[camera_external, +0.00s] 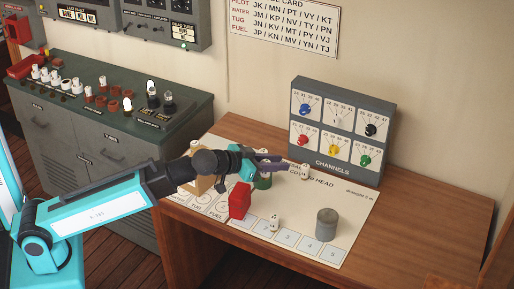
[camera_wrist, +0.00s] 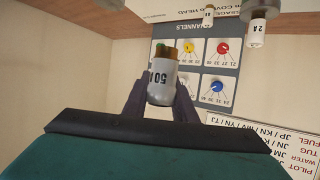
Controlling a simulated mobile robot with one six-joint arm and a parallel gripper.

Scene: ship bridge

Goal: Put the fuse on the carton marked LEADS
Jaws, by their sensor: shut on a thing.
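My gripper (camera_external: 272,163) is shut on a white fuse (camera_wrist: 160,88) above the desk. In the wrist view the fuse sits between the dark fingers, marked "50" and a partly hidden letter, with a brass-coloured end. In the external view it is mostly hidden by the gripper.
Another white piece (camera_external: 305,171) is near the CHANNELS panel (camera_external: 342,125). The desk's right side (camera_external: 430,215) is clear. A fuse marked 2A (camera_wrist: 257,38) shows in the wrist view.

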